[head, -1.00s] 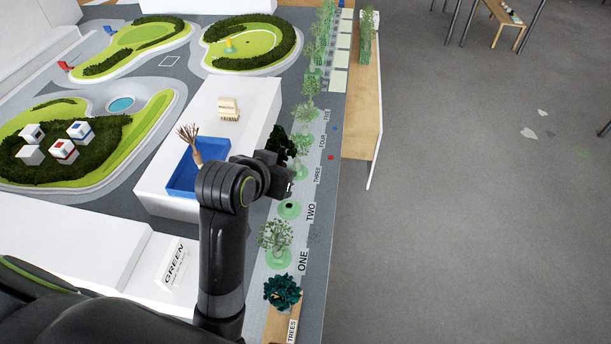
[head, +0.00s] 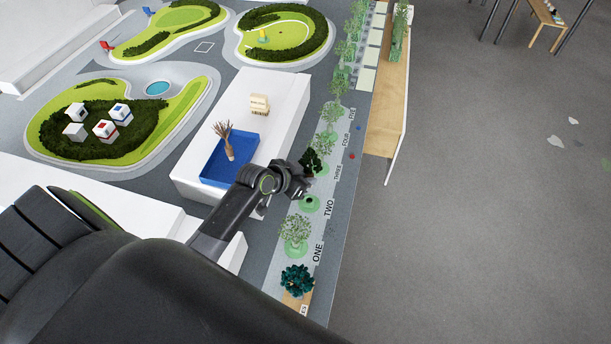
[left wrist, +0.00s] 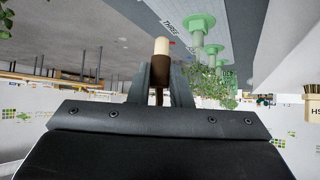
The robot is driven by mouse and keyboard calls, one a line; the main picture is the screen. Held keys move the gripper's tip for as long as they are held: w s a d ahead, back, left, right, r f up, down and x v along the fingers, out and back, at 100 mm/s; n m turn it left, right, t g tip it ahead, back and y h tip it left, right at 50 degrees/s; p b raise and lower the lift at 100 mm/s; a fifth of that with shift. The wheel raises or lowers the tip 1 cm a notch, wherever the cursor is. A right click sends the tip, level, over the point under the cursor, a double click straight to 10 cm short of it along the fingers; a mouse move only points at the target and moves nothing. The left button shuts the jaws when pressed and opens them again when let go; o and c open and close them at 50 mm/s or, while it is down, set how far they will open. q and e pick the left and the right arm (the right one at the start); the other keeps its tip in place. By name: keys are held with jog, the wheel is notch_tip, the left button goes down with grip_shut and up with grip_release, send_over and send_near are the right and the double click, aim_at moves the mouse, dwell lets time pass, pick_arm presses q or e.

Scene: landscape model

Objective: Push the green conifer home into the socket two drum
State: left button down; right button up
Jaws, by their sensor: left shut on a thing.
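My left gripper (head: 303,190) is shut on the brown trunk (left wrist: 159,70) of the green conifer, whose dark crown (head: 311,160) rises above the gripper in the head view. In the left wrist view, which is upside down, the trunk's pale tan peg end (left wrist: 162,46) sticks out free past the fingers; the crown is hidden there. The socket two drum (head: 309,204) is a low green drum with a dark open hole beside the word TWO. The gripper is just above and beyond it in the head view, with the peg apart from it. My right gripper is not in view.
A light leafy tree (head: 295,231) stands at ONE, and others stand along the strip beyond TWO. A teal bush (head: 297,280) is on the wooden tree tray. A blue tray (head: 214,174) with a bare brown tree lies left on a white block (head: 285,100).

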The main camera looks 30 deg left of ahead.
pick_arm(q)
jog(key=b, duration=0.4)
send_over(305, 203)
notch_tip(305, 203, down, 6)
jog(key=shift+r, duration=0.2)
jog(key=shift+f, duration=0.1)
dwell(1.8)
jog(key=shift+f+b, duration=1.15)
jog(key=shift+f, duration=0.5)
jog(key=c, duration=1.3)
grip_release()
jog(key=shift+o, duration=0.2)
jog(key=shift+a+r, duration=0.1)
